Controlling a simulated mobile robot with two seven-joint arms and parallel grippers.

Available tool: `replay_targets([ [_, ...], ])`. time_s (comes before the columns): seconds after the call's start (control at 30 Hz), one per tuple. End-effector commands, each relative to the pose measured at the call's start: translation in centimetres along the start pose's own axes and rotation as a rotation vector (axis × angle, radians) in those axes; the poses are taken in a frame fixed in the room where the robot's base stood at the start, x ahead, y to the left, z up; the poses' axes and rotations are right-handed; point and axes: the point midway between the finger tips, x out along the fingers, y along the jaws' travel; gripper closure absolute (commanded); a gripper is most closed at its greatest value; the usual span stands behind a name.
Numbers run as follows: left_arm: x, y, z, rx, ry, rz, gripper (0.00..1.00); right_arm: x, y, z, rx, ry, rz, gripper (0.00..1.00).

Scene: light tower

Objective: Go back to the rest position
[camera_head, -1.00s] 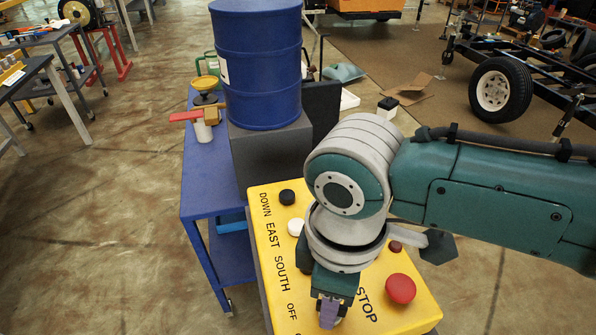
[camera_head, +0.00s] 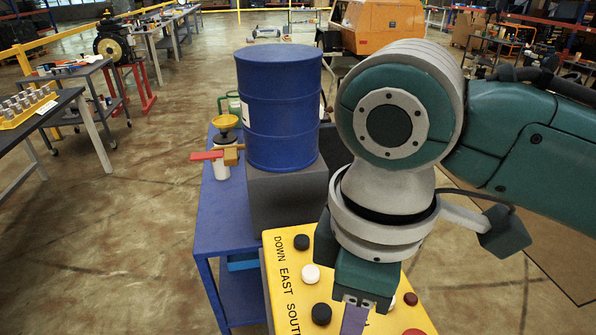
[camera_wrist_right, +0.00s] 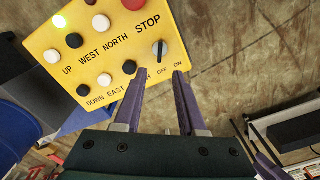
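My right gripper (camera_head: 354,318) comes in from the right in the head view, pointing down over a yellow control panel (camera_head: 296,258). In the right wrist view its two purple fingers (camera_wrist_right: 158,80) stand apart with nothing between their tips. The panel (camera_wrist_right: 113,45) fills the upper left there, with black, white and red buttons and a rotary switch (camera_wrist_right: 160,48) marked OFF and ON, just past the fingertips. The fingers look clear of the panel, though the exact gap cannot be told. My arm hides part of the panel in the head view. My left gripper is not in view.
A blue drum (camera_head: 279,110) stands on a grey block (camera_head: 287,195) behind the panel. A blue cart (camera_head: 222,220) with a red-handled valve (camera_head: 213,155) is beside it. Workbenches (camera_head: 75,77) stand at the far left. The floor at left is open.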

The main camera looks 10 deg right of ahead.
Motion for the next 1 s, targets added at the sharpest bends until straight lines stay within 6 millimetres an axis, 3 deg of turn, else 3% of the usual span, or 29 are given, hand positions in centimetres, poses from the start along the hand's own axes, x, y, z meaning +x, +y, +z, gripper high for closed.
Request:
replay_targets([
  [0.13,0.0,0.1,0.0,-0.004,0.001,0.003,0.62,0.3,-1.1,-0.3,0.009,0.03,-0.013,0.6],
  [0.37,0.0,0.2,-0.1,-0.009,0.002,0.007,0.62,0.6,-6.1,-0.8,0.197,0.242,-0.065,0.6],
  [0.57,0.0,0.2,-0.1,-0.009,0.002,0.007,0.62,0.1,-6.8,3.2,0.506,0.339,-0.018,0.6],
  [0.93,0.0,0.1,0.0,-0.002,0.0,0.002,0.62,-1.1,-6.6,14.6,0.899,0.266,0.177,0.6],
  [1.0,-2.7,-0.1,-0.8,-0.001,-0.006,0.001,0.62,-4.1,-6.4,14.3,0.893,0.272,0.177,0.6],
])
